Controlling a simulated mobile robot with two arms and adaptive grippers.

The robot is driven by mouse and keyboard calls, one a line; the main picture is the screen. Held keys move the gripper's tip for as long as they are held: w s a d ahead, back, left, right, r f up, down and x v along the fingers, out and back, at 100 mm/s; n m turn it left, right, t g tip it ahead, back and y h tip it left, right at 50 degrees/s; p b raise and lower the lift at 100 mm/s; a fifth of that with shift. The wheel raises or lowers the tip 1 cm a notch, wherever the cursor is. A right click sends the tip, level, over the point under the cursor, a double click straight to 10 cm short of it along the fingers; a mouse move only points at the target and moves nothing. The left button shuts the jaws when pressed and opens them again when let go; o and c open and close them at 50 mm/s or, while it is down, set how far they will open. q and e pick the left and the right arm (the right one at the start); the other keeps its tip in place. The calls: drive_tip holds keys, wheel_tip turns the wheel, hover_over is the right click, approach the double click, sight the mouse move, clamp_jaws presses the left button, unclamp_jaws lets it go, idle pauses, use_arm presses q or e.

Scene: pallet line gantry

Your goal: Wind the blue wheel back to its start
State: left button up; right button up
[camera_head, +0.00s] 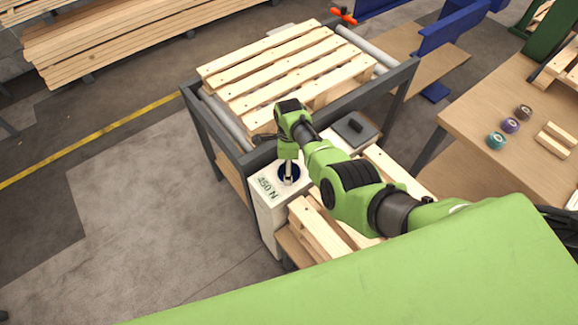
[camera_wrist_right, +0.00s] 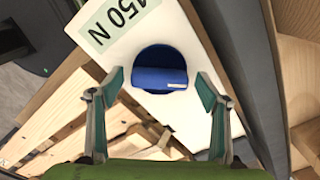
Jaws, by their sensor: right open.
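The blue wheel (camera_head: 289,173) sits on top of a white box (camera_head: 268,208) marked "450 N", at the near corner of the roller frame. In the right wrist view the wheel (camera_wrist_right: 160,68) is a blue disc with a lighter bar across its lower part. My right gripper (camera_head: 289,180) is over the wheel in the head view. In the wrist view its two fingers (camera_wrist_right: 160,88) stand wide apart, one to each side of the wheel, with nothing between them that they touch. I cannot tell the height of the fingertips above the wheel. My left gripper is not in view.
A wooden pallet (camera_head: 285,65) lies on the roller frame (camera_head: 235,135) behind the box. A grey plate with a dark block (camera_head: 355,127) is right of the wheel. Pallet wood (camera_head: 318,230) stands close in front. A table (camera_head: 480,100) with small rolls is at right. Floor at left is clear.

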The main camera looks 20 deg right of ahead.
drive_tip(key=c, duration=1.1)
